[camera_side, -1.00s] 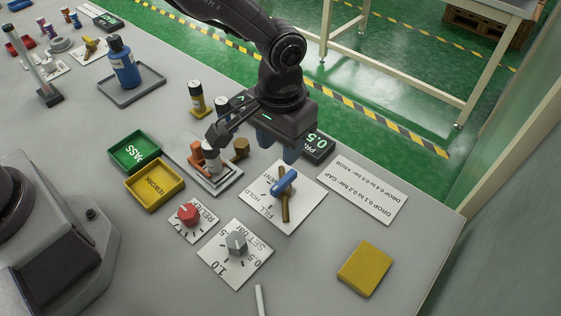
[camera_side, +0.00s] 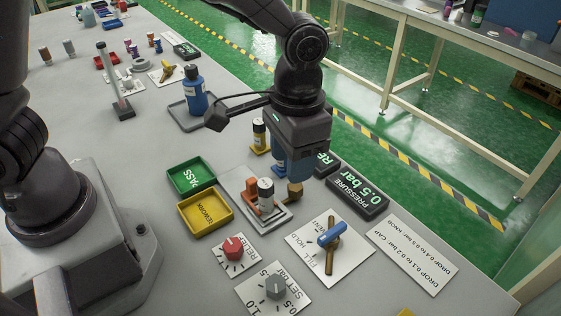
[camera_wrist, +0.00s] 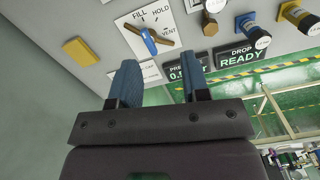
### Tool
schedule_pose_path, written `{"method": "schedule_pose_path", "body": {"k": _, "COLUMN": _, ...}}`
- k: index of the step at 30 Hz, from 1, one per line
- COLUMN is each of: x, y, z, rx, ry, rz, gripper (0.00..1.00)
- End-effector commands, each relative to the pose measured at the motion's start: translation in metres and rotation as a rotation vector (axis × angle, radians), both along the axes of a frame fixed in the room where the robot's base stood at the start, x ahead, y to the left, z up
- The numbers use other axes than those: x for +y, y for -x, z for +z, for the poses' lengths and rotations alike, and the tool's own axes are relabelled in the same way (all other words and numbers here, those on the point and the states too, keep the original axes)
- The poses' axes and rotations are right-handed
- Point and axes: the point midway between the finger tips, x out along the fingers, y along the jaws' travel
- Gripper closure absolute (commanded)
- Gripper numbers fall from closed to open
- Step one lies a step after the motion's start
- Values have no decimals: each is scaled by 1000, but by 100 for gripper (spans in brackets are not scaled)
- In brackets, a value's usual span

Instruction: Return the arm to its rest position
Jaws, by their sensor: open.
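My gripper (camera_side: 293,165) hangs above the bench, just behind the small fixture plate (camera_side: 283,219) in the side view. Its two blue fingers point down. In the wrist view my gripper (camera_wrist: 160,78) has its fingers wide apart with nothing between them. The fixture carries a white capped column (camera_side: 265,195), an orange part (camera_side: 249,190) and a brass hex piece (camera_side: 295,190). The fingers partly overlap the brass piece in the side view; I cannot tell whether they touch it.
A blue-handled valve (camera_side: 331,236) sits on a white plate. Green PASS (camera_side: 191,176) and yellow REWORK (camera_side: 204,213) trays, a red knob (camera_side: 233,247), a grey knob (camera_side: 276,287) and a blue bottle (camera_side: 195,91) stand around.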

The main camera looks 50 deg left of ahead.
Motion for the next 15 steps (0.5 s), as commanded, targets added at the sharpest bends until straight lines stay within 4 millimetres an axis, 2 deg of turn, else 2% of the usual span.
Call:
{"method": "schedule_pose_path", "body": {"k": 1, "x": 13, "y": 7, "z": 17, "rx": -21, "ry": 17, "rz": -3, "gripper": 57}}
{"method": "schedule_pose_path", "body": {"k": 6, "x": 60, "y": 38, "z": 63, "rx": -102, "ry": 57, "rz": -15, "gripper": 57}}
{"method": "schedule_pose_path", "body": {"k": 12, "x": 109, "y": 82, "z": 102, "rx": -244, "ry": 73, "rz": 11, "gripper": 57}}
{"method": "schedule_pose_path", "body": {"k": 15, "x": 129, "y": 102, "z": 114, "rx": -325, "ry": 68, "rz": 48, "gripper": 57}}
